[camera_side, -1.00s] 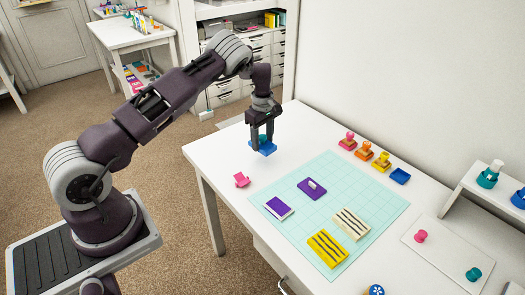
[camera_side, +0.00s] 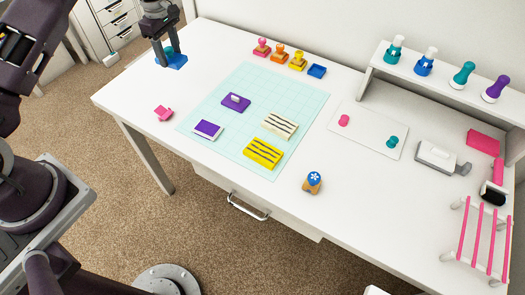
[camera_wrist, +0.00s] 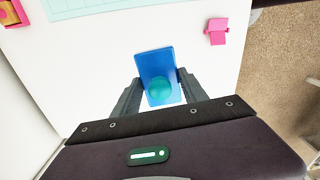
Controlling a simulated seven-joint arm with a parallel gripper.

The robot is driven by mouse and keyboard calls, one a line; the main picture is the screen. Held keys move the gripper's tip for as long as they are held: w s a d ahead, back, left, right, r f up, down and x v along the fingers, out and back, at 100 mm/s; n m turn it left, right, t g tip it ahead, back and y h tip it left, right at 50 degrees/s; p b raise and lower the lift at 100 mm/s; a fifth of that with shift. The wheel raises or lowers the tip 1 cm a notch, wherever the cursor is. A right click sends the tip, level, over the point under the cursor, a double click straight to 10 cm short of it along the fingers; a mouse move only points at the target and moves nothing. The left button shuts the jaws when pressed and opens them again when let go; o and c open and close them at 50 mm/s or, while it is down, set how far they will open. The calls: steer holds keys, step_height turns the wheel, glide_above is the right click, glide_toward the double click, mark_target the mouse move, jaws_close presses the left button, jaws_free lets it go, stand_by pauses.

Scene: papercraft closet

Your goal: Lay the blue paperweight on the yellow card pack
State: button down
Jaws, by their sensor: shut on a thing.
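The blue paperweight is a flat blue plate (camera_side: 173,61) with a round teal knob. In the wrist view its plate (camera_wrist: 155,65) extends beyond my fingers. My gripper (camera_side: 167,46) is shut on the knob over the back left of the table; I cannot tell the exact height of the plate above the tabletop. The fingers flank the knob in the wrist view (camera_wrist: 160,90). The yellow card pack (camera_side: 262,153), with dark stripes, lies flat at the front of the pale green mat, to the right of and nearer than my gripper. Its top is bare.
On the mat (camera_side: 250,80) lie a purple plate with a white handle (camera_side: 235,102), a purple-and-white pack (camera_side: 208,130) and a cream striped pack (camera_side: 279,125). A pink item (camera_side: 163,113) is left of it. Several stamps (camera_side: 280,54) stand behind.

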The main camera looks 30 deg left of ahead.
steer(key=d+r, duration=0.1)
steer(key=d, duration=1.8)
steer(key=m, duration=0.2)
glide_above(263, 152)
step_height(263, 152, down, 9)
steer(key=shift+r, duration=0.2)
steer(key=shift+f, duration=0.15)
steer(key=shift+f, duration=0.15)
steer(key=c, duration=0.6)
jaws_free()
